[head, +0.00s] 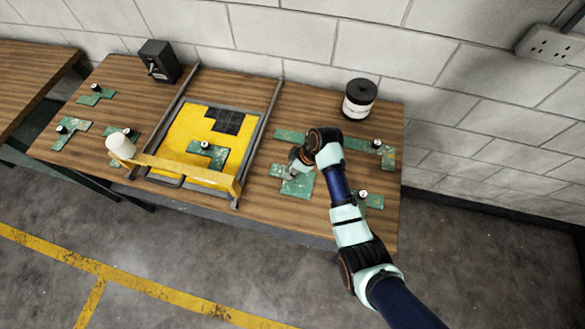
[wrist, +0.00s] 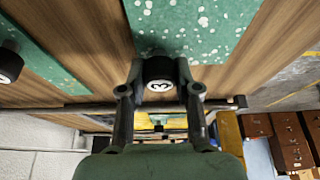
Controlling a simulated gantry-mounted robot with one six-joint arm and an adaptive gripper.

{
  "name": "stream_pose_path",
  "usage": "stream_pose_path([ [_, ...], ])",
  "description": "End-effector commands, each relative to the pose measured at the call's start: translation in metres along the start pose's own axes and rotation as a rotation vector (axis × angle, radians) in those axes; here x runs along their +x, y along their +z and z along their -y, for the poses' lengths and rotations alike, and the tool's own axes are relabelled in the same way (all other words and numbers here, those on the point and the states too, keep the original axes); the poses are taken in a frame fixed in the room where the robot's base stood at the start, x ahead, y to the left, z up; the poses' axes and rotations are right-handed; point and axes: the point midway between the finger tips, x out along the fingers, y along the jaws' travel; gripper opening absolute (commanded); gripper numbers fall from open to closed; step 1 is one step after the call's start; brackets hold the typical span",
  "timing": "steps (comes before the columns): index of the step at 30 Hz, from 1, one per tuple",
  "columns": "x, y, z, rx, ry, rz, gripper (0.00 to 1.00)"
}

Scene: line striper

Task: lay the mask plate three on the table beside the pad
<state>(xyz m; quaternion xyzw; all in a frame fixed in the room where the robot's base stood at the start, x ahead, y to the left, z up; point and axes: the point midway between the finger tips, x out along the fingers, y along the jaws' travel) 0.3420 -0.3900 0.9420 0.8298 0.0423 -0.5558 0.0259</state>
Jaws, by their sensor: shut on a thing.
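My gripper (wrist: 159,76) is shut on a dark round knob (wrist: 159,86) with a 3 on its white top. The knob belongs to mask plate three, a speckled green plate (wrist: 200,28) that fills the top of the wrist view. In the head view that plate (head: 299,187) shows at the table's right part, to the right of the pad, partly hidden by my gripper (head: 292,168). It is at or close to the tabletop; I cannot tell whether it touches. The yellow pad (head: 176,132) lies in a grey frame, with dark tiles and another green plate (head: 205,148) on it.
Green plates with knobs lie close by at the back (head: 361,145) and right (head: 374,202), and several more left of the frame. A yellow bar (head: 185,171) crosses the frame's front. A black-lidded jar (head: 359,101), white cup (head: 121,146) and black box (head: 159,60) stand on the table (head: 270,215).

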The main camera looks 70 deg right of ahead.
Motion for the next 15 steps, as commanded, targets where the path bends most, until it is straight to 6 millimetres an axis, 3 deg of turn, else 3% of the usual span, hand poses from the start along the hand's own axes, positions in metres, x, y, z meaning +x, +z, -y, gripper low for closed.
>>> stream_pose_path([
  [7,0.0022,0.0007,-0.0003,0.000,0.000,-0.001,0.00],
  [8,0.0025,0.0009,-0.0001,0.000,0.000,0.000,0.33],
  [12,0.0017,0.0006,-0.0002,0.000,0.000,0.000,0.57],
  [15,0.0016,0.0005,-0.0002,0.000,0.000,0.000,0.57],
])
